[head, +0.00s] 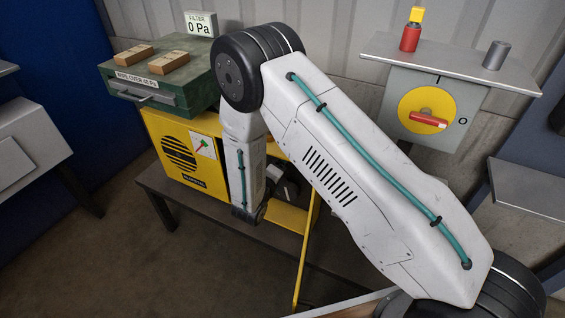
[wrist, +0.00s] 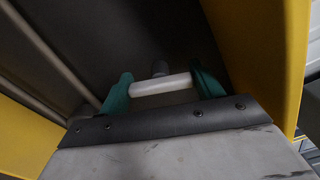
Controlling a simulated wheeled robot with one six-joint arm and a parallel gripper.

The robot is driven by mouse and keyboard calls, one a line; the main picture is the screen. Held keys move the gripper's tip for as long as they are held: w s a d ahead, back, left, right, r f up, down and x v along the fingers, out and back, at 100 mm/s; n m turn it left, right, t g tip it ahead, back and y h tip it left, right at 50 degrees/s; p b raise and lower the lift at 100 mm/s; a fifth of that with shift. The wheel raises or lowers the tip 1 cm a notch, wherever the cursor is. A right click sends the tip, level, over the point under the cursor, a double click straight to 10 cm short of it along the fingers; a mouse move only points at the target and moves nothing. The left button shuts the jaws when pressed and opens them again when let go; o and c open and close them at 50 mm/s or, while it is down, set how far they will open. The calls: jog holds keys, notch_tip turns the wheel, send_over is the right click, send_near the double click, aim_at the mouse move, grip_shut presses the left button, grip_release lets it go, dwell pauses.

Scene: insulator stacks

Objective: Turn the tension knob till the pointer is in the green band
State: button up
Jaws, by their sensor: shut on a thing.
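In the wrist view, my gripper (wrist: 163,86) has its two teal fingers on either end of a short pale bar. The bar (wrist: 160,85) lies across between the fingers, with a dark round stub (wrist: 159,68) just behind it. The bar looks like a knob's grip, but I cannot tell for sure that it is the tension knob. In the head view, my arm reaches down into the open side of a yellow cabinet (head: 158,128), and the gripper fingers are hidden there.
Yellow walls (wrist: 262,55) stand close on both sides of the gripper. A green drawer box (head: 190,95) with two wooden blocks and a "0 Pa" display (head: 199,24) is at upper left. A red switch on a yellow disc (head: 408,112) is at right, below a shelf (head: 455,63).

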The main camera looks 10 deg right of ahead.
jog(key=shift+a, duration=0.1)
jog(key=o, duration=1)
jog(key=v, duration=0.7)
jog(key=shift+s+a, duration=0.25)
jog(key=shift+s, duration=0.05)
